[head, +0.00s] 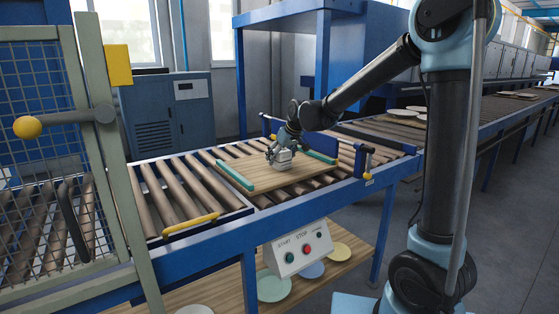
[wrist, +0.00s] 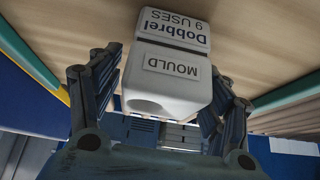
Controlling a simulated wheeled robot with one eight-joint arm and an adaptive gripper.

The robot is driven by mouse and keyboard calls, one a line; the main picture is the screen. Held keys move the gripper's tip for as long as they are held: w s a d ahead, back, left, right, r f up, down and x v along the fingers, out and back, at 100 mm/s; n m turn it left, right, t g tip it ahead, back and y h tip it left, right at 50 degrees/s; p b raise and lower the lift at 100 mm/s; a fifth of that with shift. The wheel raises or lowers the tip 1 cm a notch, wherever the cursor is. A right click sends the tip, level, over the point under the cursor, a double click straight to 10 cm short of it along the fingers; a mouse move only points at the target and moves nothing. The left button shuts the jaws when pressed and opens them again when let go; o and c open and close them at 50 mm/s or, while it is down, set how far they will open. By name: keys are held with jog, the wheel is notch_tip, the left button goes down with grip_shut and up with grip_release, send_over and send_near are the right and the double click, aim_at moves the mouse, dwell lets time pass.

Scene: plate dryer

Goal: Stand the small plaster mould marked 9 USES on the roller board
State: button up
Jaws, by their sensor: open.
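The small white plaster mould (head: 283,161) appears to rest on the wooden roller board (head: 262,183), near its middle. In the wrist view the mould (wrist: 165,88) carries the labels "Dobbrel 9 USES" and "MOULD", upside down in the picture. My gripper (head: 274,154) is at the mould, with its fingers open on either side of it. In the wrist view a gap shows beside the right finger; contact at the left finger is hard to tell. The mould's underside is hidden.
Teal strips (head: 235,177) edge the board at left and right. The board lies on the roller conveyor (head: 180,190). A mesh gate (head: 40,120) stands at left.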

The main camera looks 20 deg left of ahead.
jog(key=v, duration=1.1)
jog(key=s+d+f+m+h, duration=0.1)
jog(key=s+d+f+m, duration=0.15)
jog(key=d, duration=0.95)
jog(key=s+d+f+m+h, duration=0.1)
jog(key=s+d+f, duration=0.1)
jog(key=s+d, duration=0.35)
jog(key=s+d+f+m+h, duration=0.1)
jog(key=s+d+f, duration=0.1)
jog(key=d, duration=0.7)
jog(key=s+d+f+m+g+h, duration=0.1)
jog(key=s+d+f+m, duration=0.1)
jog(key=s+d+f, duration=0.4)
jog(key=s+d+f+m+g+h, duration=0.1)
jog(key=s+d+f+m, duration=0.2)
jog(key=s+d+f, duration=0.4)
jog(key=s+d, duration=0.2)
jog(key=s, duration=0.2)
jog(key=shift+s, duration=0.35)
jog(key=shift+f, duration=0.15)
jog(key=shift+w+f, duration=0.2)
jog(key=shift+w, duration=0.2)
